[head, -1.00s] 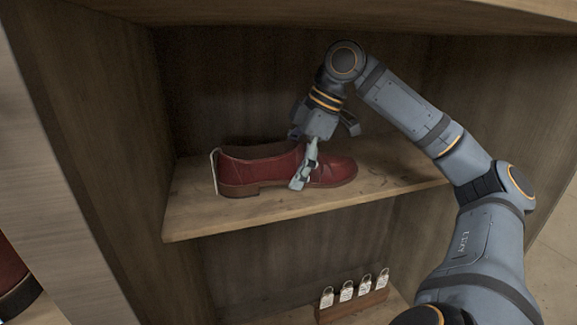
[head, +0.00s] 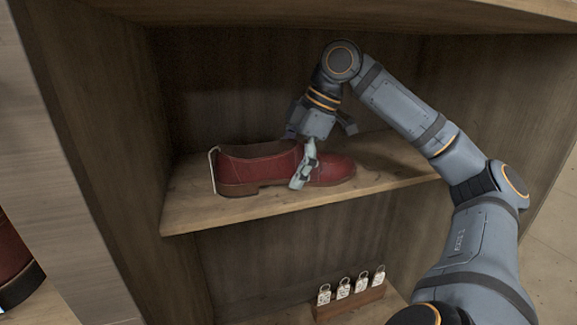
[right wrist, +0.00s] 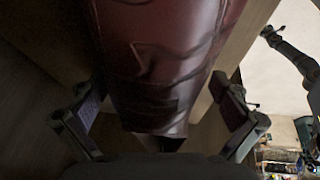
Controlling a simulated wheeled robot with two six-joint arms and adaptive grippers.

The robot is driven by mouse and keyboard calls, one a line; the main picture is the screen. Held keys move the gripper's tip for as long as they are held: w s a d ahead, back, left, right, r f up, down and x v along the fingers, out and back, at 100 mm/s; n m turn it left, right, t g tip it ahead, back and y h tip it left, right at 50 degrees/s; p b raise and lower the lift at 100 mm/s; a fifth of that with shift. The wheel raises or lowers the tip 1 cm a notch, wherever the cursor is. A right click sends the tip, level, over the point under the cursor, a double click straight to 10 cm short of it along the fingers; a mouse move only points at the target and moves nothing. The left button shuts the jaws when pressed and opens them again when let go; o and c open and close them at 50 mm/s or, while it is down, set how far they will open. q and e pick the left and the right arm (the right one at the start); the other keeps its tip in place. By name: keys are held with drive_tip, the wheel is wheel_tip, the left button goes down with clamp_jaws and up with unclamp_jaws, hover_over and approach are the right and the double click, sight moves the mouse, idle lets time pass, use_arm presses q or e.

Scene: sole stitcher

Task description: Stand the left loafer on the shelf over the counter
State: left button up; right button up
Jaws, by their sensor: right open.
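The dark red loafer (head: 258,166) stands upright, sole down, on the wooden shelf (head: 205,210), toe to the right in the head view. My right gripper (head: 304,165) is open and straddles the loafer from above near its front half. One finger shows on the near side; the far one is mostly hidden. In the right wrist view, the loafer (right wrist: 165,50) lies between the two spread fingers (right wrist: 160,112), with dark gaps beside it. My left gripper does not show in the head view; a dark arm at the right of the wrist view is too unclear to read.
A thin pale loop (head: 213,170) stands at the loafer's heel. A wooden block with several white tags (head: 350,290) sits below the shelf. Another red shoe (head: 12,250) is cut off at the left edge. Cabinet walls and an upper board enclose the shelf; its right part is free.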

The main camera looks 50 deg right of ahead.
sight(344, 170)
drive_tip(key=shift+w+p+v, duration=0.25)
drive_tip(key=shift+p+v, duration=0.4)
drive_tip(key=shift+v, duration=0.5)
drive_tip(key=s+d+b, duration=0.1)
drive_tip(key=b, duration=0.1)
drive_tip(key=s+d+f+b, duration=0.1)
drive_tip(key=s+b, duration=0.1)
drive_tip(key=b, duration=0.1)
drive_tip(key=shift+d+f, duration=0.1)
drive_tip(key=shift+f, duration=0.2)
drive_tip(key=s+d+b, duration=0.1)
drive_tip(key=s, duration=0.1)
drive_tip(key=s+d+b, duration=0.4)
drive_tip(key=shift+s+r, duration=0.15)
drive_tip(key=shift+r, duration=0.2)
drive_tip(key=shift+s+r, duration=0.15)
drive_tip(key=shift+r, duration=0.05)
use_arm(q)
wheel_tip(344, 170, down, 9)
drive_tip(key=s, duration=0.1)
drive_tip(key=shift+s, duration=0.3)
use_arm(e)
drive_tip(key=shift+d, duration=0.15)
